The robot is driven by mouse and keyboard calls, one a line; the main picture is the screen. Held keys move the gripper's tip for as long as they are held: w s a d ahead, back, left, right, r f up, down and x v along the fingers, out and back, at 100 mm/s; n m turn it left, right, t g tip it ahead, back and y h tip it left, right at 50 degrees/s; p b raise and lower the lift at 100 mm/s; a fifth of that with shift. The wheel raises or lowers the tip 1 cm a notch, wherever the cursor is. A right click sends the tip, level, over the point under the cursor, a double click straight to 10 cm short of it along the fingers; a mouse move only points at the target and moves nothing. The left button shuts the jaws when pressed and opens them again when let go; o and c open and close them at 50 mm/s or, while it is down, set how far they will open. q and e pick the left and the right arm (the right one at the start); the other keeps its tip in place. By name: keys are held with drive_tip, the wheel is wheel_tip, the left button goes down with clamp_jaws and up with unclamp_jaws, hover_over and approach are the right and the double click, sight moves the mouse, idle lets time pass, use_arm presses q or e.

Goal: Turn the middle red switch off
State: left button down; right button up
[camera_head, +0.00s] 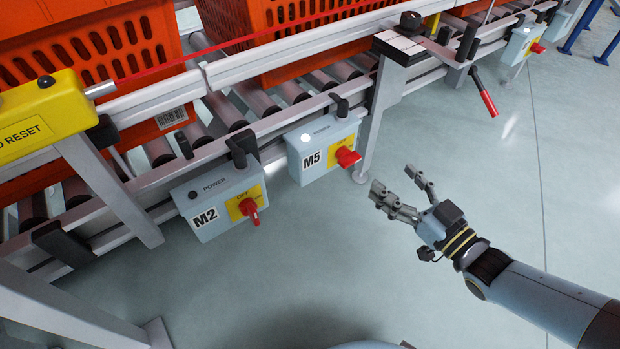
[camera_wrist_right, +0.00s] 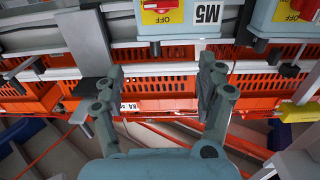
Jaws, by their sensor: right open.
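Three blue-grey switch boxes hang along the conveyor's near side. The middle one, marked M5 (camera_head: 312,160), carries a red rotary switch (camera_head: 347,157) on a yellow plate. The M5 box also shows at the top of the right wrist view (camera_wrist_right: 165,22). The M2 box (camera_head: 218,207) with its red switch (camera_head: 249,210) is to the left, and a smaller far box (camera_head: 519,44) is at the upper right. My right gripper (camera_head: 393,182) is open and empty, to the right of the M5 switch and apart from it. Its spread fingers show in the right wrist view (camera_wrist_right: 163,75). My left gripper is out of view.
Orange totes (camera_head: 290,20) stand on the roller conveyor (camera_head: 255,98) behind the boxes. A support leg (camera_head: 378,120) stands just right of M5. A red-handled lever (camera_head: 485,95) hangs farther right. The yellow reset box (camera_head: 45,115) is at left. Floor below is clear.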

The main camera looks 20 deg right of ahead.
sight(353, 164)
drive_tip(key=shift+n+y, duration=0.3)
drive_tip(key=w+f+b, duration=0.1)
drive_tip(key=w+b, duration=0.1)
drive_tip(key=w, duration=0.1)
drive_tip(key=w+a+f+b, duration=0.1)
drive_tip(key=w+f+b, duration=0.1)
drive_tip(key=w, duration=0.2)
drive_tip(key=w+a+f+b, duration=0.1)
drive_tip(key=w+f+b, duration=0.1)
drive_tip(key=w, duration=0.2)
drive_tip(key=shift+w+a+f, duration=0.1)
drive_tip(key=shift+a+f, duration=0.05)
use_arm(q)
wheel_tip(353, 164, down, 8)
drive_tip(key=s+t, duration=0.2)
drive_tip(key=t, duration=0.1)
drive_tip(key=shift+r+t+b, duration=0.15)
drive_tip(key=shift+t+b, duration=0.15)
drive_tip(key=shift+b, duration=0.05)
use_arm(e)
drive_tip(key=shift+w+a, duration=0.15)
drive_tip(key=shift+w, duration=0.5)
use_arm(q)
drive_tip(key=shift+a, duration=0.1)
use_arm(e)
drive_tip(key=shift+c, duration=0.3)
drive_tip(key=c, duration=1.1)
